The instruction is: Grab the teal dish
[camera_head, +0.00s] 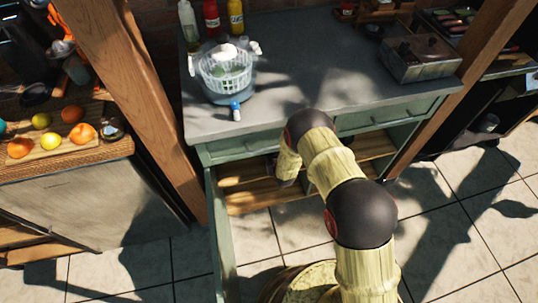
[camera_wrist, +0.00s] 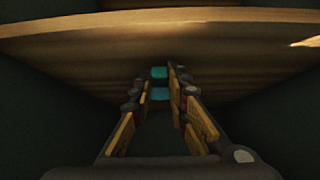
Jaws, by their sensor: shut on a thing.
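The teal dish (camera_wrist: 160,93) shows in the wrist view only as small teal patches between my finger ends; most of it is hidden by the fingers and the dark. My gripper (camera_wrist: 160,88) is closed on it, with yellow-padded fingers to either side, inside a dim wooden shelf space. In the head view my arm reaches down to the open cabinet under the grey counter, its end at the shelf opening. The dish cannot be made out there.
A wooden shelf board (camera_wrist: 75,42) spans the wrist view close to the fingers. In the head view the cabinet's wooden shelf (camera_head: 250,198) lies below the grey counter (camera_head: 310,75). An open green door (camera_head: 222,240) stands left of my arm.

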